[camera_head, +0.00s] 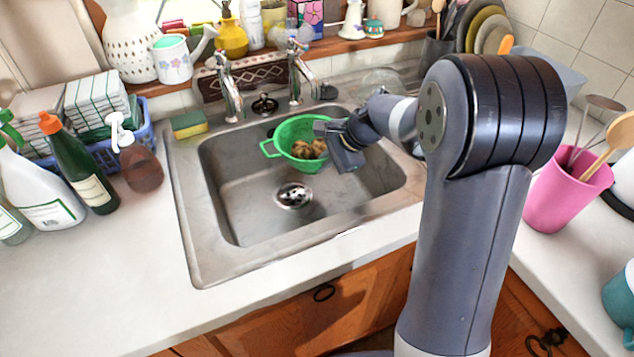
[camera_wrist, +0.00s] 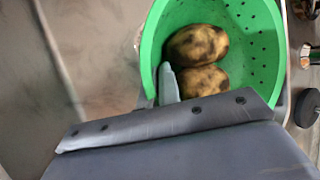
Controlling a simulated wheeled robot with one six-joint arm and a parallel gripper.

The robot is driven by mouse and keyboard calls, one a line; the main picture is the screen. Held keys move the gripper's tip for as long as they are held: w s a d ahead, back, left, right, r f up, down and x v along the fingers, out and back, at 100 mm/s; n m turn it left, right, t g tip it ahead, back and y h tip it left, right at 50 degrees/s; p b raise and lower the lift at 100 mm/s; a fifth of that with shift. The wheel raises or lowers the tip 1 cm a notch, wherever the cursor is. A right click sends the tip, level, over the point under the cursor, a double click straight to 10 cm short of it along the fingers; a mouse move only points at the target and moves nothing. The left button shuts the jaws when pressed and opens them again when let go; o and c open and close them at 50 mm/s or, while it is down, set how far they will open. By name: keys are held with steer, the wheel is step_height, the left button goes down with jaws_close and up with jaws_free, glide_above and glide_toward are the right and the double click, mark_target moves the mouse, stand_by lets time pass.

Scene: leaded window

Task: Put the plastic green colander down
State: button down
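The green plastic colander (camera_head: 290,131) is over the back part of the sink basin, with brown potatoes (camera_head: 309,149) inside it. The colander also shows in the wrist view (camera_wrist: 256,38), where two dark-spotted potatoes (camera_wrist: 197,45) lie in it. My gripper (camera_head: 325,130) is at the colander's right side. In the wrist view one grey fingertip (camera_wrist: 168,84) reaches inside the rim; the other finger is hidden. My gripper looks shut on the colander's rim. I cannot tell whether the colander's bottom touches the basin.
The steel sink (camera_head: 243,185) has free basin floor around its drain (camera_head: 293,196). The faucet (camera_head: 231,88) stands behind it. A sponge (camera_head: 188,124) lies at the back left. Bottles (camera_head: 85,170) crowd the left counter, and a pink cup (camera_head: 560,190) stands at right.

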steer(key=shift+w+d+f, duration=0.1)
steer(key=shift+w, duration=0.2)
step_height(320, 180, down, 10)
steer(key=shift+w+r+b, duration=0.1)
steer(key=shift+r+b, duration=0.1)
steer(key=shift+b, duration=0.35)
steer(key=shift+f, duration=0.2)
steer(key=c, duration=1.6)
jaws_free()
steer(key=shift+c, duration=0.2)
steer(key=shift+d+r, duration=0.2)
steer(key=shift+r, duration=0.2)
steer(key=v, duration=1.1)
steer(key=shift+r+p, duration=0.2)
steer(key=shift+p, duration=0.25)
